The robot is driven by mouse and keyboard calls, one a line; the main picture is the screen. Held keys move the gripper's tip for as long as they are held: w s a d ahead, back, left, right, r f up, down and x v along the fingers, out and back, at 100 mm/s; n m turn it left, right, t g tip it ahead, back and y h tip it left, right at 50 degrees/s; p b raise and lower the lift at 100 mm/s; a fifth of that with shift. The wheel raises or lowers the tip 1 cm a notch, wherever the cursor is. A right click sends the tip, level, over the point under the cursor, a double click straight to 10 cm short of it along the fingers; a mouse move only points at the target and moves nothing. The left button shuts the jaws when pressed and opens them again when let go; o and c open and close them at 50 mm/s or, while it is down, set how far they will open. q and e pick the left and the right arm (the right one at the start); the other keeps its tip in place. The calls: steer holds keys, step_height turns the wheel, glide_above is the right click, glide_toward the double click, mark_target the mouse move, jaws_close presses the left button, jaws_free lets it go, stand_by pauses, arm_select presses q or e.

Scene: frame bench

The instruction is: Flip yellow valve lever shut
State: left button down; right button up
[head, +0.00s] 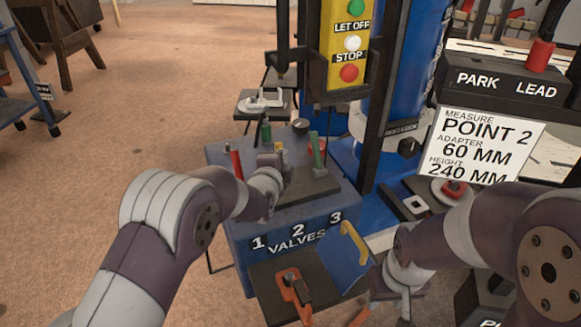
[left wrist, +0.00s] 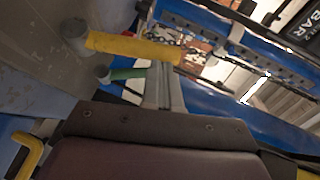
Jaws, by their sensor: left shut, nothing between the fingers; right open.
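The blue valve box (head: 232,238) has levers on top. The yellow lever (head: 278,147) is mostly hidden behind my left wrist in the head view. In the left wrist view the yellow lever (left wrist: 135,47) lies lengthwise from its round grey pivot, its free end close to my fingertips. Contact cannot be told. The green lever (left wrist: 125,73) is beside it. My left gripper (head: 285,165) is over the box; its fingers (left wrist: 163,80) are shut and empty. My right gripper (head: 385,286) is open, low beside the box, its fingers mostly hidden.
A red lever (head: 235,162) stands on the box's left. A tray (head: 262,285) with an orange tool is in front. A button panel (head: 345,45) and blue column rise behind.

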arm_select(q)
steer(key=shift+w+a+r+n+g+p, duration=0.1)
steer(key=shift+w+a+n+g+p, duration=0.1)
steer(key=shift+w+g+p, duration=0.2)
steer(key=shift+w+a+n+g+p, duration=0.1)
steer(key=shift+w+n+g+p, duration=0.15)
steer(key=shift+w+g, duration=0.2)
steer(key=shift+w+a, duration=0.15)
steer(key=shift+w, duration=0.25)
steer(key=shift+p, duration=0.3)
arm_select(e)
step_height(320, 180, up, 3)
steer(key=shift+f, duration=0.1)
arm_select(q)
steer(key=shift+w, duration=0.1)
